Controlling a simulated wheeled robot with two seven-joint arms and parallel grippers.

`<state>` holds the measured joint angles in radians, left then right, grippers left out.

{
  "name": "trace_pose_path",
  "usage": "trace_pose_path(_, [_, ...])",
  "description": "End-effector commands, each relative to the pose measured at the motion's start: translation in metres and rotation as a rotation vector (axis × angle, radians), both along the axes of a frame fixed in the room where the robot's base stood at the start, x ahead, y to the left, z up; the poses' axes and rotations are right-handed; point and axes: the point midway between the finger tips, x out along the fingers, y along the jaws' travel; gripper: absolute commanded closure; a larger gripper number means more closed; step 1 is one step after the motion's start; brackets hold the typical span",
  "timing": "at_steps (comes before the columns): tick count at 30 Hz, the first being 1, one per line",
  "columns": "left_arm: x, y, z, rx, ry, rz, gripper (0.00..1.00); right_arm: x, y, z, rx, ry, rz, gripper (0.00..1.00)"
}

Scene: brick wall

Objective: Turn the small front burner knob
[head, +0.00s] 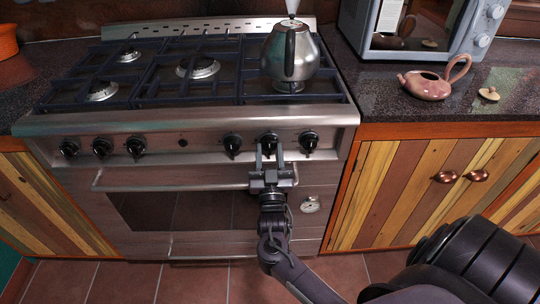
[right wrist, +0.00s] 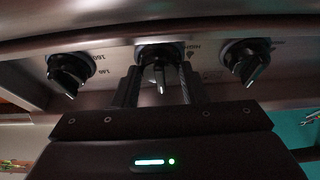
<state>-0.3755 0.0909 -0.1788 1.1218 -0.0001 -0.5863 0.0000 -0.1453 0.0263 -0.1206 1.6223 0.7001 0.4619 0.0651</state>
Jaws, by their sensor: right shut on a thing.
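The stove (head: 190,118) has a row of black knobs along its steel front panel. My right gripper (head: 269,150) is at the middle knob (head: 268,138) of the right-hand group of three. In the right wrist view the two fingers (right wrist: 158,85) stand on either side of this knob (right wrist: 160,55) and are shut on it. Its neighbours, one knob (head: 232,145) to the left and one (head: 309,142) to the right, are free of the fingers. My left gripper is not in view.
The oven handle (head: 160,187) runs below the knobs. A pink teapot (head: 432,85), its lid (head: 489,94) and a microwave (head: 420,25) are on the right counter.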

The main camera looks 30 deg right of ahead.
Motion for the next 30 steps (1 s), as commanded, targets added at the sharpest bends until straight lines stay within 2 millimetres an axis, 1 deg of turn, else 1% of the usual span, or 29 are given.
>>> trace_pose_path(16, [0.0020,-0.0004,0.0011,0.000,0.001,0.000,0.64,0.0003,0.0003,-0.0005,0.022,-0.011,0.000,0.84])
trace_pose_path(17, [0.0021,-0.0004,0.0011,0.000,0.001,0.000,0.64,0.0003,0.0003,-0.0005,0.022,-0.011,0.000,0.59])
trace_pose_path(18, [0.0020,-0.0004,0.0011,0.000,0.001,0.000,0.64,0.0003,0.0003,-0.0005,0.022,-0.011,0.000,0.53])
trace_pose_path(26, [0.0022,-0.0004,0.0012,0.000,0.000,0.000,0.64,0.0000,0.0005,-0.0003,0.021,-0.012,0.000,0.53])
trace_pose_path(30, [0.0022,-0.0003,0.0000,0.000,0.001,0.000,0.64,-0.0082,0.0056,-0.0058,0.022,-0.010,0.001,0.53])
